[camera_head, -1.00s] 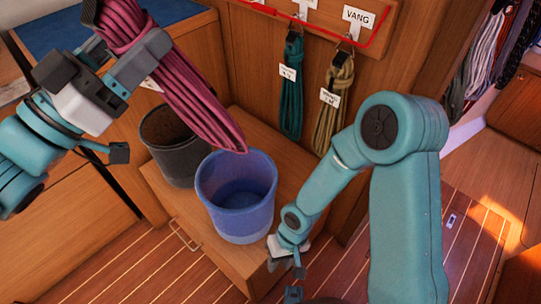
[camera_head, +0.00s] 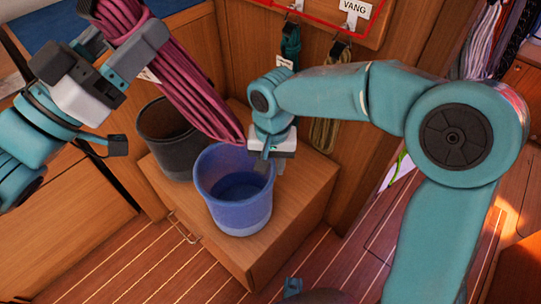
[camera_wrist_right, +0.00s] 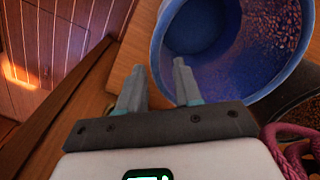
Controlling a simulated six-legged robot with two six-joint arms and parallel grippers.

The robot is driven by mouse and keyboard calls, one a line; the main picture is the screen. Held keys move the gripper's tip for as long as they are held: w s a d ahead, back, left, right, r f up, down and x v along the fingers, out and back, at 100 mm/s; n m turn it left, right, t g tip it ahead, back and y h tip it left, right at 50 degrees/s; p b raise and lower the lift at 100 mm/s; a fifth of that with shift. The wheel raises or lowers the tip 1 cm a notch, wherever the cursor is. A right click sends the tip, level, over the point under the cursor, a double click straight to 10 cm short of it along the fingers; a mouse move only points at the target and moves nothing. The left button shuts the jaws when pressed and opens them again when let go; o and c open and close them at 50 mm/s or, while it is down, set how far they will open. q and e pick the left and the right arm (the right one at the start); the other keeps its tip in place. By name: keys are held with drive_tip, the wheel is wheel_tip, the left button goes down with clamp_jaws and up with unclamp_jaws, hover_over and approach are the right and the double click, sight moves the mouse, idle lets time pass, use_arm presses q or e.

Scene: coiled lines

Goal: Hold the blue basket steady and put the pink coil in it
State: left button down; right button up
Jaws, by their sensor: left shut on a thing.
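The blue basket (camera_head: 236,218) stands upright on a wooden cabinet and looks empty inside. The pink coil (camera_head: 185,85) hangs from my left gripper (camera_head: 136,48), which is shut on it. The coil slants down to the right, its lower end over the basket's back rim. My right gripper (camera_head: 274,160) is at the basket's right rear rim, pointing down. In the right wrist view its two fingers (camera_wrist_right: 158,88) are apart, with the basket (camera_wrist_right: 235,45) just beyond them and one finger close to the rim. A bit of the pink coil (camera_wrist_right: 292,145) shows at the lower right there.
A dark grey bucket (camera_head: 170,138) stands close beside the blue basket, at its left rear. The wooden cabinet top (camera_head: 295,190) is clear to the right. Hanging lines (camera_head: 291,45) are on the wall behind my right arm.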

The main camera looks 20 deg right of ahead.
sight(270, 184)
wheel_tip(270, 184, down, 9)
drive_tip(key=shift+r, duration=0.1)
idle(0.3)
clamp_jaws()
